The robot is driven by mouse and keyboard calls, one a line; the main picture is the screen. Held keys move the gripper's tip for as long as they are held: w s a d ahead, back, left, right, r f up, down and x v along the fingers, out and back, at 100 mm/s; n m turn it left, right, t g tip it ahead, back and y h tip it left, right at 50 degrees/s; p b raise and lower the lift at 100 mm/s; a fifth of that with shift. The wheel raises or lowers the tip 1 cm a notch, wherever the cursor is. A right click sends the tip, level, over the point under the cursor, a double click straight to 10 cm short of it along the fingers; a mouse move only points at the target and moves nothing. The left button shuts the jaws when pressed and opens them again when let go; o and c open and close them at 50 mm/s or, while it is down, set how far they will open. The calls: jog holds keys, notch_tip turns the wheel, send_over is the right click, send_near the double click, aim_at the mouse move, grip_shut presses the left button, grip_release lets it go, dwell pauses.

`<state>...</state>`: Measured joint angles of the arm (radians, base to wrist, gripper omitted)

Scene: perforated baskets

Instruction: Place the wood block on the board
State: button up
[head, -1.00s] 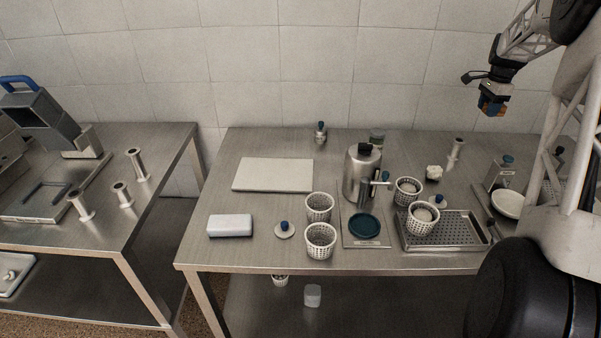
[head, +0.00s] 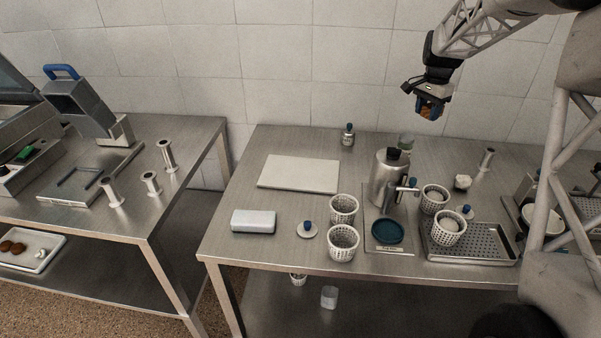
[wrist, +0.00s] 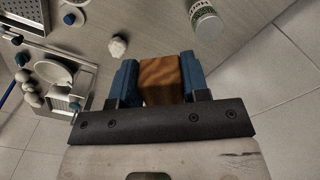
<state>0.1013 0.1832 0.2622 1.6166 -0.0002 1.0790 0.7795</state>
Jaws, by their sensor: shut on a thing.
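The wood block (wrist: 161,79) is brown and sits between the two blue fingers of my gripper (wrist: 160,82) in the wrist view. My gripper is shut on it. In the head view my gripper (head: 430,108) is raised high above the back right of the table, and a bit of the brown block shows between its fingers. The board (head: 299,173) is a flat pale rectangle lying on the table's back left part. It is empty and lies to the left of my gripper and well below it.
A steel pot (head: 387,178) stands mid-table, with perforated baskets (head: 343,243) near it. A small blue-capped bottle (head: 347,136) stands behind the board's right end. A white box (head: 253,221) lies in front of the board. A perforated tray (head: 487,243) is at right.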

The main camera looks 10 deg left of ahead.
jog(key=s+a+n, duration=0.3)
jog(key=s+a, duration=0.4)
jog(key=a, duration=0.3)
jog(key=s+a+f+n, duration=0.1)
jog(key=s+a+n, duration=0.3)
jog(key=s+a, duration=0.5)
jog(key=s+a+n, duration=0.3)
jog(key=s+a, duration=0.2)
jog(key=a, duration=0.7)
jog(key=f, duration=1.5)
jog(key=shift+s+a, duration=0.25)
jog(key=shift+a, duration=0.1)
send_over(299, 176)
jog(key=shift+d+f, duration=0.1)
jog(key=shift+f, duration=0.65)
jog(key=shift+f, duration=1.7)
jog(key=shift+f, duration=0.1)
